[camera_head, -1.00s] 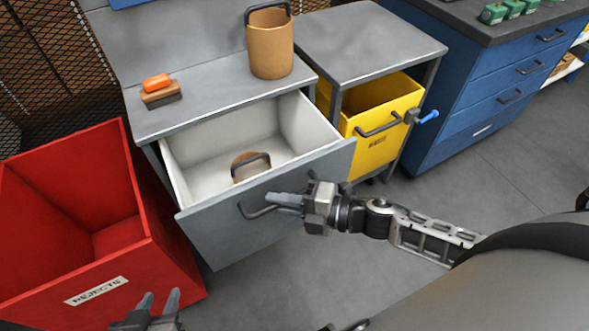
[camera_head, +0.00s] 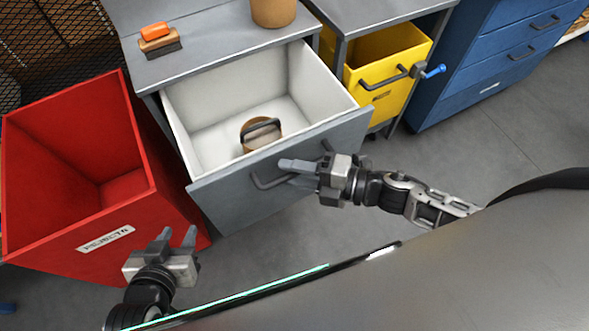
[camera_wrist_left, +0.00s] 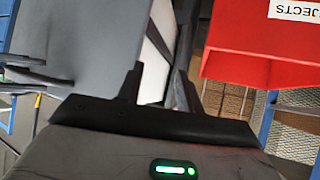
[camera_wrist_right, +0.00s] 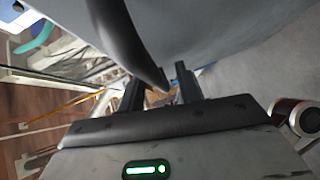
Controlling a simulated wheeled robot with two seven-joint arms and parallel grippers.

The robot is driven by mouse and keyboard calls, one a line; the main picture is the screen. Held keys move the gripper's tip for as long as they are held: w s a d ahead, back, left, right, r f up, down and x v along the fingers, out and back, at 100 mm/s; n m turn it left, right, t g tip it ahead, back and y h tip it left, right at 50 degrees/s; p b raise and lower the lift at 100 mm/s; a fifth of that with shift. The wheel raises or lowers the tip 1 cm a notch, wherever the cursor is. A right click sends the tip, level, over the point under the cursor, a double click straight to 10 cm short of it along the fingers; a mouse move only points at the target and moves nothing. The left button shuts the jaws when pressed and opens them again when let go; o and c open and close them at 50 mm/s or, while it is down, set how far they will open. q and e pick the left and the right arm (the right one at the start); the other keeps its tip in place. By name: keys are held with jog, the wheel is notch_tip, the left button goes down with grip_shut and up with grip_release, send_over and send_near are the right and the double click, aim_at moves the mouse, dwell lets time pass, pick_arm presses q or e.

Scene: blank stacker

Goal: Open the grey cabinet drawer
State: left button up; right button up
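The grey cabinet's drawer (camera_head: 235,200) is pulled well out, showing its white inside and a brown cup-like object (camera_head: 262,134) with a dark handle. My right gripper (camera_head: 292,171) is at the dark bar handle (camera_head: 264,184) on the drawer front. In the right wrist view the handle (camera_wrist_right: 125,45) runs between the fingers (camera_wrist_right: 163,92), and the grip looks closed around it, though the contact is partly hidden. My left gripper (camera_head: 178,238) is empty with its fingers apart, in front of the red bin (camera_head: 150,225). It also shows in the left wrist view (camera_wrist_left: 158,85).
The red bin stands close left of the drawer. A brush with an orange top (camera_head: 156,33) and a brown container (camera_head: 272,10) are on the cabinet top (camera_head: 215,45). A yellow bin (camera_head: 400,70) and blue drawers (camera_head: 490,70) stand to the right. The floor at right is clear.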

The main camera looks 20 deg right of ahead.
dwell(0.4)
jog(key=v, duration=1.6)
jog(key=shift+b, duration=0.45)
